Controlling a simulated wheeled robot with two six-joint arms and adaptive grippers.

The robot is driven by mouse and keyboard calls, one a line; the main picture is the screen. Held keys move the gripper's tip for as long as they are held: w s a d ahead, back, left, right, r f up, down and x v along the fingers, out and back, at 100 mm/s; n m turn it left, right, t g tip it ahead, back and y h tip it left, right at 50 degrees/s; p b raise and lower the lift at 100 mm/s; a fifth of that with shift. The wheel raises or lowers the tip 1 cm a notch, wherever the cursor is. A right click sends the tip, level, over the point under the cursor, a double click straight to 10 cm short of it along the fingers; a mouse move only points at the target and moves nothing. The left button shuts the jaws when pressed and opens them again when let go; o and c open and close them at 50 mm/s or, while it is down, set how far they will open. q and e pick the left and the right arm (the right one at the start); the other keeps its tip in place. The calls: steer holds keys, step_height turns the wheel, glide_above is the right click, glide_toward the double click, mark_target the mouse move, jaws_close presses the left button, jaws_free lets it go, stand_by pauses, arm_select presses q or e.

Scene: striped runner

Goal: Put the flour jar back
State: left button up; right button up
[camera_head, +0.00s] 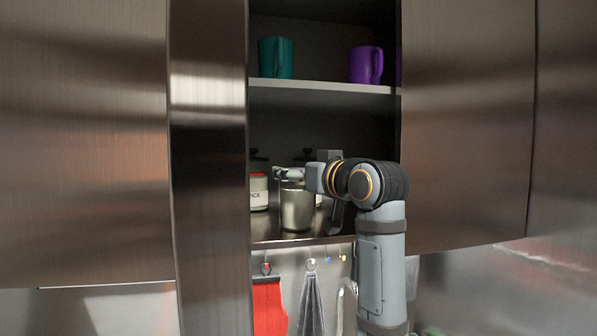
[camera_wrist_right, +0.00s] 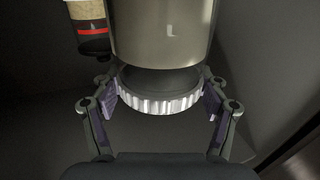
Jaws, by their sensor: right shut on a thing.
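A silver metal jar (camera_head: 297,208), whose name I cannot read in the head view, is upright in the open cabinet, at the lower shelf (camera_head: 262,240). I cannot tell whether the jar's base touches the shelf. My left gripper is in neither view.
A teal mug (camera_head: 276,58) and a purple mug (camera_head: 365,65) stand on the upper shelf. Red (camera_head: 268,305) and grey (camera_head: 310,305) towels hang below. Cabinet doors flank the opening.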

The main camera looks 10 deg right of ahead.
steer(key=o, duration=1.5)
steer(key=shift+w+f, duration=0.1)
steer(key=shift+o, duration=1.6)
steer(key=shift+s, duration=0.2)
steer(key=shift+r, duration=0.3)
arm_select(q)
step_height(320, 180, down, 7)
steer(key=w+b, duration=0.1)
steer(key=b, duration=0.6)
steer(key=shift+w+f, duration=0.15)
arm_select(e)
steer(key=v, duration=1.2)
